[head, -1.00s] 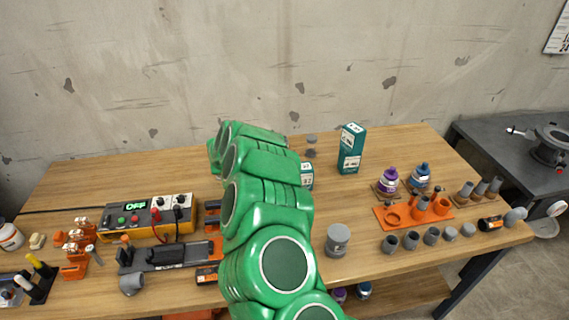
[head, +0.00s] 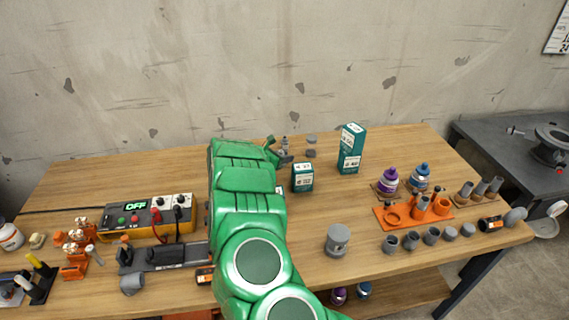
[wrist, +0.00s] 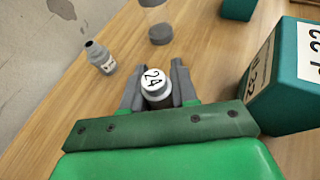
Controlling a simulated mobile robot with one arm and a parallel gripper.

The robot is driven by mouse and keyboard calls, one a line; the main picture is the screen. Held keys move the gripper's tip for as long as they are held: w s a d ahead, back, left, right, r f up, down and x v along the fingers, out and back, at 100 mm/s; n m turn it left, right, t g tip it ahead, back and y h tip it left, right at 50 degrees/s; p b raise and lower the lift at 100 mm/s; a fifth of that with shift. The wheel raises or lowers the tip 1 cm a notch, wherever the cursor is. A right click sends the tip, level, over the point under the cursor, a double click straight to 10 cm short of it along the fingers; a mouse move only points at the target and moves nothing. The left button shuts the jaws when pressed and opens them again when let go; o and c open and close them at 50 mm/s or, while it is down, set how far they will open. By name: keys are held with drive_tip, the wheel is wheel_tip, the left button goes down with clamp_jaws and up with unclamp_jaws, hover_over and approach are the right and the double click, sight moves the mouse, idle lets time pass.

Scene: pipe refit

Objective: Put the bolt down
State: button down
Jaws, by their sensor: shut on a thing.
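The bolt (wrist: 156,90) is a short grey piece with a white face marked 24. It sits between the two grey fingers of my gripper (wrist: 158,78) in the wrist view. The fingers press on it from both sides. In the head view my gripper (head: 282,156) is over the back middle of the workbench (head: 120,180), left of the small teal box. The bolt is too small or hidden to make out there, and I cannot tell whether it touches the bench top.
A grey piece with a white label (wrist: 101,57) and a clear-and-grey cylinder (wrist: 160,32) stand near my gripper. A small teal box (head: 302,178) and a tall teal box (head: 351,148) stand to its right. Bare wood lies between them.

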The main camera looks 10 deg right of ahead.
drive_tip(key=shift+f, duration=1.45)
drive_tip(key=shift+f, duration=0.1)
drive_tip(key=c, duration=0.9)
unclamp_jaws()
